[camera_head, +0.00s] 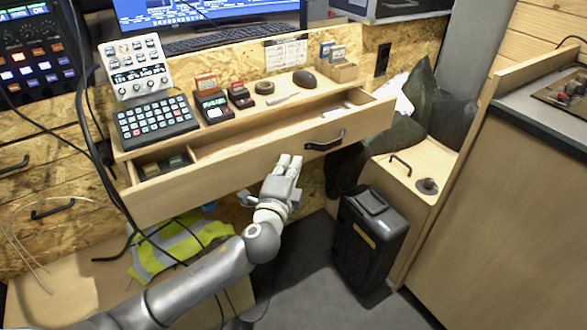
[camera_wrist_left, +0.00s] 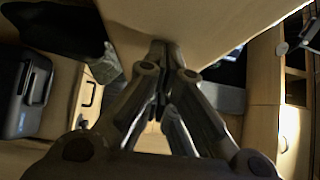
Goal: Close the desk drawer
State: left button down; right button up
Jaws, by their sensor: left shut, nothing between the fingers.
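The desk drawer (camera_head: 240,172) is pulled out from under the desk top, with its wooden front toward me and a black handle (camera_head: 325,141) right of its middle. Small items lie inside it at the left end, and something pale lies at the right end. My left gripper (camera_head: 289,163) is shut and empty, with its fingertips at the drawer front, left of the handle. In the left wrist view the shut fingers (camera_wrist_left: 165,50) point at a pale wooden panel (camera_wrist_left: 200,22), which looks like the drawer front. I cannot tell whether they touch it. My right gripper is not in view.
The desk top holds a keypad (camera_head: 156,121), a mixer (camera_head: 135,68), a mouse (camera_head: 304,79) and small boxes. A black case (camera_head: 368,240) stands on the floor at the right, beside a wooden bench. Cables hang at the left. A yellow vest (camera_head: 180,247) lies below the drawer.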

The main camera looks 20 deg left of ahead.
pick_arm(q)
jog(key=w+a, duration=0.3)
jog(key=a, duration=0.1)
jog(key=w+a, duration=0.4)
jog(key=shift+w+a, duration=0.15)
jog(key=shift+a, duration=0.05)
jog(key=shift+w+a, duration=0.2)
jog(key=shift+a, duration=0.05)
jog(key=shift+a+r, duration=0.1)
jog(key=shift+r, duration=0.05)
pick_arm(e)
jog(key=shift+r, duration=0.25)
pick_arm(q)
jog(key=shift+r, duration=0.1)
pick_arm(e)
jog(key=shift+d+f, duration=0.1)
